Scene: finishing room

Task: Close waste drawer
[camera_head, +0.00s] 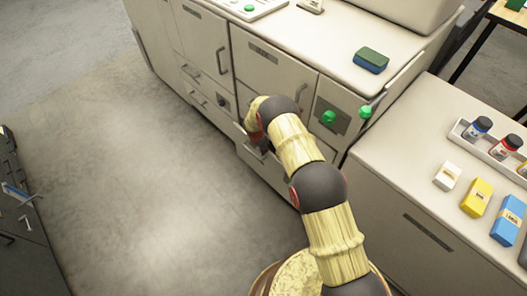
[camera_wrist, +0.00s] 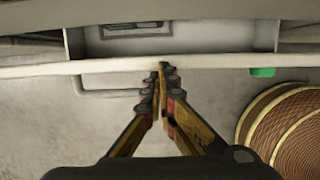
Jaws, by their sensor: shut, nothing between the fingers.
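The waste drawer appears to be the low drawer (camera_head: 272,172) in the pale cabinet, mostly behind my arm in the head view. In the wrist view its pale front edge (camera_wrist: 220,62) runs across the picture, with a grey recess behind it and a bar handle (camera_wrist: 108,94) on the near side. The drawer looks pulled out some way; how far is unclear. In the head view my arm hides the fingers.
Green knobs (camera_head: 328,117) stick out of the cabinet front right of my arm. A lower counter (camera_head: 400,170) with bottles and small boxes stands at the right. A dark cabinet (camera_head: 22,215) stands at the far left. The floor (camera_head: 150,190) between is clear.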

